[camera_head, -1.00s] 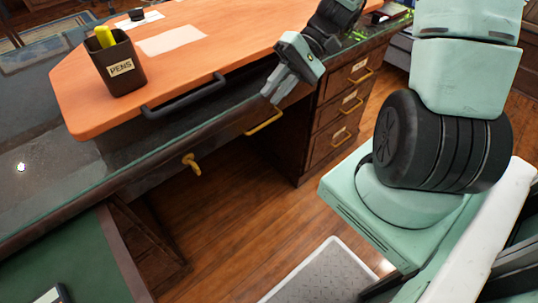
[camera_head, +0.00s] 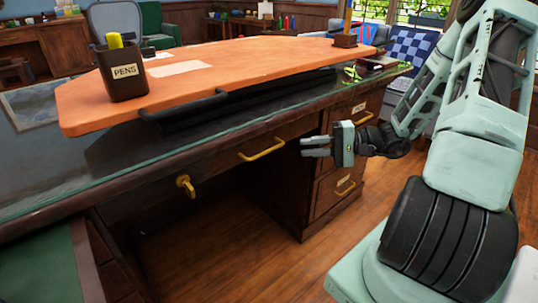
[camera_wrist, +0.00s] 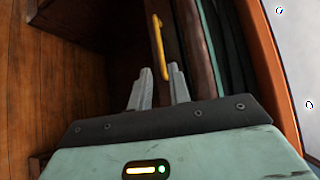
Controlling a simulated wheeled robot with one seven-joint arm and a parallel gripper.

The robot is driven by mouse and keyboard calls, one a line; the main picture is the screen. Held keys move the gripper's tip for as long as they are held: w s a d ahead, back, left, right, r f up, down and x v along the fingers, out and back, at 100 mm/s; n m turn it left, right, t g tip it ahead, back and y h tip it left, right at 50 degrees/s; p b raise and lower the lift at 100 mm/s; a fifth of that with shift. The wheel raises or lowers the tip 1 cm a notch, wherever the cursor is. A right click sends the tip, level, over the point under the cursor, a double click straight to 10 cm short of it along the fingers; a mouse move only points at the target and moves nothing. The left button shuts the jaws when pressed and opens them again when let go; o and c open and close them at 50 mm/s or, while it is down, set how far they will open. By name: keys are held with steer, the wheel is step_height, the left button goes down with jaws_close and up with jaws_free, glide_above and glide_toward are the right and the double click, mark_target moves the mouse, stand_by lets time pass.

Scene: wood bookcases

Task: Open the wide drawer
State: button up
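The wide drawer (camera_head: 225,163) is the long dark wood front under the desk top, and it looks closed flush. Its yellow bar handle (camera_head: 262,149) is left of my gripper (camera_head: 303,146) in the head view. In the wrist view the handle (camera_wrist: 159,45) lies just ahead of my gripper (camera_wrist: 158,74), roughly in line with the gap between the fingers. The fingers are parted and empty, and they look apart from the handle.
The desk's glass-covered top (camera_head: 110,165) bears a raised orange board (camera_head: 230,75) with a black handle (camera_head: 185,105) and a pen cup (camera_head: 122,70). Side drawers (camera_head: 338,187) are below my gripper. Wooden floor (camera_head: 220,255) in front of the desk is clear.

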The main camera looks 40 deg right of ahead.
mark_target(272, 150)
steer(key=b+x, duration=0.2)
steer(key=x, duration=0.9)
steer(key=shift+w+a+f, duration=0.1)
steer(key=shift+w, duration=0.1)
jaws_close()
